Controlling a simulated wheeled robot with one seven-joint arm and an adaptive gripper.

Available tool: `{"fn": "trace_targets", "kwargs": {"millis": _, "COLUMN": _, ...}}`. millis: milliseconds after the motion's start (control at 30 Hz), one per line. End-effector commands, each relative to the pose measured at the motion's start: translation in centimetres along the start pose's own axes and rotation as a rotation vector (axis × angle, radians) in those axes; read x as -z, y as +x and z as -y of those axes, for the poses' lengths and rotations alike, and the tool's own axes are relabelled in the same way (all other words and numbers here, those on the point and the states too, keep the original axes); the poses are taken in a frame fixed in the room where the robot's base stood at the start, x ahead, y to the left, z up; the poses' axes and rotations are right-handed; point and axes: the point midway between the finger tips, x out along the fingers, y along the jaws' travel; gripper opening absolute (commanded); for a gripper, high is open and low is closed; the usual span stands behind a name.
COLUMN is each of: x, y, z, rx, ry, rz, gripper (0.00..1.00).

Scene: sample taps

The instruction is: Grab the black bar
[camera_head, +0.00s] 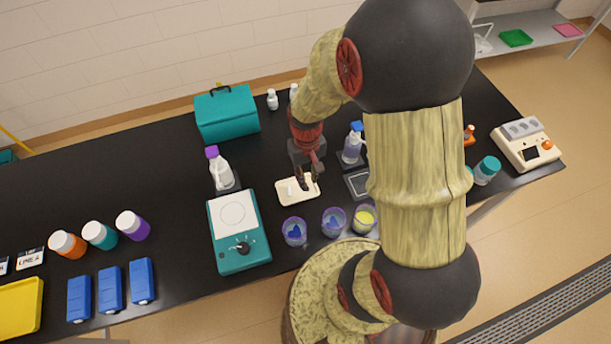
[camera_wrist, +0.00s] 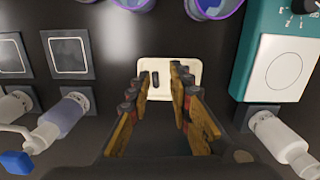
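A small black bar (camera_wrist: 155,78) lies on a cream tray (camera_wrist: 168,94) in the wrist view, pointing roughly up and down the picture. The tray also shows in the head view (camera_head: 285,198), mid-table, but I cannot make out the bar there. My gripper (camera_wrist: 161,76) is open, with its two fingers reaching over the tray. The bar shows between the fingertips, closer to the left finger. In the head view my gripper (camera_head: 308,184) points down over the right part of the tray. I cannot tell how high above the bar it is.
A teal stirrer-like device (camera_head: 238,232) stands left of the tray. Cups with blue contents (camera_head: 294,232) and a yellow one (camera_head: 364,219) stand in front. Bottles (camera_head: 222,174) stand on dark pads on both sides. A teal toolbox (camera_head: 226,113) is behind.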

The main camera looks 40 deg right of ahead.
Motion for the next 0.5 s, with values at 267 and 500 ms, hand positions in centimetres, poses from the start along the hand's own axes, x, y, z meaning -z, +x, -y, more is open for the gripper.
{"fn": "trace_targets", "kwargs": {"millis": 267, "x": 3.5, "y": 3.1, "z": -1.4, "rx": -0.003, "ry": -0.016, "rz": -0.044, "gripper": 0.20}}
{"fn": "trace_targets", "kwargs": {"millis": 500, "x": 4.1, "y": 5.5, "z": -1.4, "rx": -0.004, "ry": -0.022, "rz": -0.058, "gripper": 0.20}}
